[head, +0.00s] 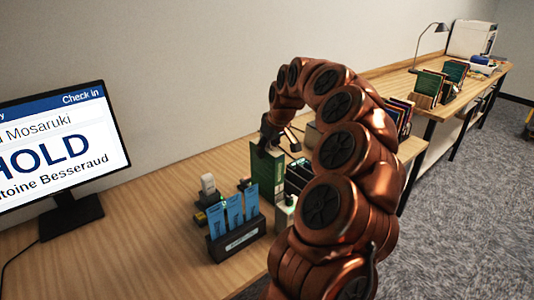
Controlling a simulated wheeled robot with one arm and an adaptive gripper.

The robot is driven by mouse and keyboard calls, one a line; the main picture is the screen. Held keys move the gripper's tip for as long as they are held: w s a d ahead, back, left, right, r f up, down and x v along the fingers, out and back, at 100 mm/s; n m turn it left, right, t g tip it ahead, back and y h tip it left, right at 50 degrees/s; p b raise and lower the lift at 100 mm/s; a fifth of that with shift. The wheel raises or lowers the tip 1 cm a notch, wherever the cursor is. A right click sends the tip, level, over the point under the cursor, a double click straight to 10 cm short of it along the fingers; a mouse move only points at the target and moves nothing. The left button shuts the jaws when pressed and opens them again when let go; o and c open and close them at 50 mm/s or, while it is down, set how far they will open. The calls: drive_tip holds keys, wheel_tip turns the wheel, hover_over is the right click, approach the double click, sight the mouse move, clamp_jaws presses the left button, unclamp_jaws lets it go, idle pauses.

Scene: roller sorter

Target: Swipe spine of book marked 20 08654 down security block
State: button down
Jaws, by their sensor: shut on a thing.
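A green book (267,175) stands upright above the desk (150,225), near the middle of the head view. My gripper (268,145) is shut on its upper part, with the arm arching over from the right. The book's marking is too small to read. Small devices stand close to the book: a dark one (244,184) to its left and a pale one with a green light (285,212) at its lower right. I cannot tell which is the security block, or whether the book touches either.
A monitor (60,160) reading HOLD is at the left. Book racks (440,86) stand on the far table.

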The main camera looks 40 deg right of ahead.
drive_tip(key=shift+r+p, duration=1.15)
drive_tip(key=shift+r, duration=2.45)
